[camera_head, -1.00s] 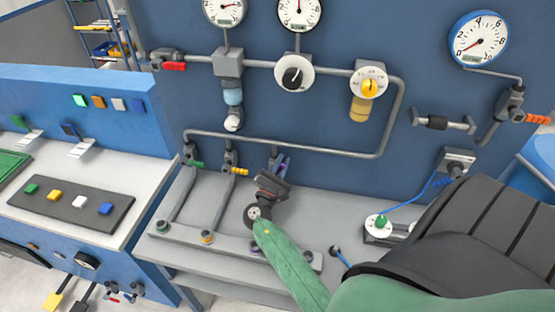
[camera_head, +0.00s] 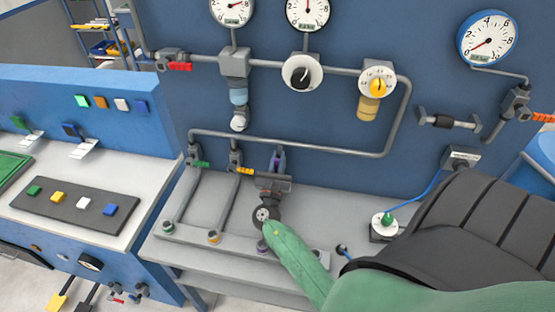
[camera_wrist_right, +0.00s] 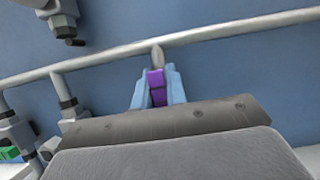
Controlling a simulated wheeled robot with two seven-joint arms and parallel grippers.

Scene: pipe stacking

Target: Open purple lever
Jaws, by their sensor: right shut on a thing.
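The purple lever (camera_wrist_right: 156,88) sits between the two light-blue fingers of my right gripper (camera_wrist_right: 157,72) in the wrist view. The fingers touch both sides of it. The fingers point up toward the pipe. The valve body under the lever is mostly hidden by my gripper. My left gripper is out of view.
A green lever (camera_head: 202,164) and a yellow lever (camera_head: 244,170) are on neighbouring valves to the left. The grey pipe (camera_head: 300,147) runs just above my gripper along the blue wall. Gauges and knobs are higher up.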

